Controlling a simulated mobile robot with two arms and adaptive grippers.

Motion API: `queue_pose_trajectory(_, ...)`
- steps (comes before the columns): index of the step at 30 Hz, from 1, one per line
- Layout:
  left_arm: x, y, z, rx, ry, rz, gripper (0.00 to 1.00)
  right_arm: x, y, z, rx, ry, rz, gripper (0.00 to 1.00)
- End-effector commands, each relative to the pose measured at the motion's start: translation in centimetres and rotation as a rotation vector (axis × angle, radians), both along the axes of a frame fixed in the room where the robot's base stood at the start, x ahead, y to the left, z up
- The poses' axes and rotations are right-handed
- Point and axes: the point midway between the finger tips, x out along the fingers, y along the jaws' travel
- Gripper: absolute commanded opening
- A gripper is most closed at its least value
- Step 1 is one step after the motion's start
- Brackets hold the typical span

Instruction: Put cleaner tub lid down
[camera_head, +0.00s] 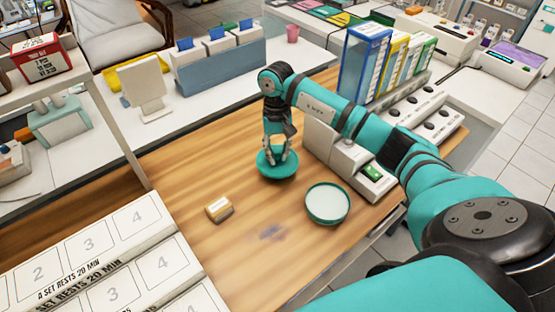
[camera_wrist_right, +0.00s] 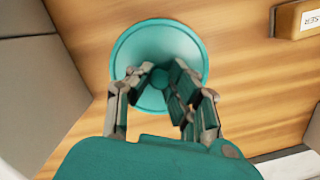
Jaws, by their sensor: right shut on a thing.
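The teal round lid (camera_head: 277,170) is at the middle of the wooden table, in my right gripper (camera_head: 277,153). In the right wrist view the lid (camera_wrist_right: 185,37) shows as a wide teal disc, with the fingers of my right gripper (camera_wrist_right: 160,82) closed at its middle. The lid looks about level, at or very near the table top; I cannot tell if it touches. The open cleaner tub (camera_head: 328,218), with a teal rim and a pale inside, stands on the table to the right and nearer. My left gripper is not in view.
A small tan-and-white block (camera_head: 219,208) lies on the table left of the tub; its edge shows in the wrist view (camera_wrist_right: 300,20). Grey-white units (camera_head: 335,150) stand just right of the lid. Numbered white boxes (camera_head: 90,265) fill the lower left. Bare wood (camera_head: 200,165) lies left of the lid.

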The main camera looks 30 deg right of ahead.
Motion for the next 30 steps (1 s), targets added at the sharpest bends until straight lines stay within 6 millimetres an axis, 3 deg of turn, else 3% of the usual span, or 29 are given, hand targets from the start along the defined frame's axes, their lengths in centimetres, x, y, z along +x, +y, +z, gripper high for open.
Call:
queue_pose_trajectory(8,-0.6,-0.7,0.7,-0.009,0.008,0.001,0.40,-0.1,0.1,-3.4,0.001,0.002,-0.001,0.06)
queue_pose_trajectory(19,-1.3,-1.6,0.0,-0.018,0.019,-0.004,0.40,0.0,0.0,-4.0,-0.001,0.000,0.000,0.06)
queue_pose_trajectory(20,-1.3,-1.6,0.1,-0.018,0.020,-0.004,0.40,0.0,0.0,-3.9,0.000,-0.001,0.000,0.18)
queue_pose_trajectory(25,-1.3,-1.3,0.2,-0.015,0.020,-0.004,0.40,0.0,0.0,-3.8,0.000,-0.001,0.000,0.40)
queue_pose_trajectory(30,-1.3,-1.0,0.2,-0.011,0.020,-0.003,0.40,0.0,0.0,-3.8,0.000,-0.001,0.000,0.40)
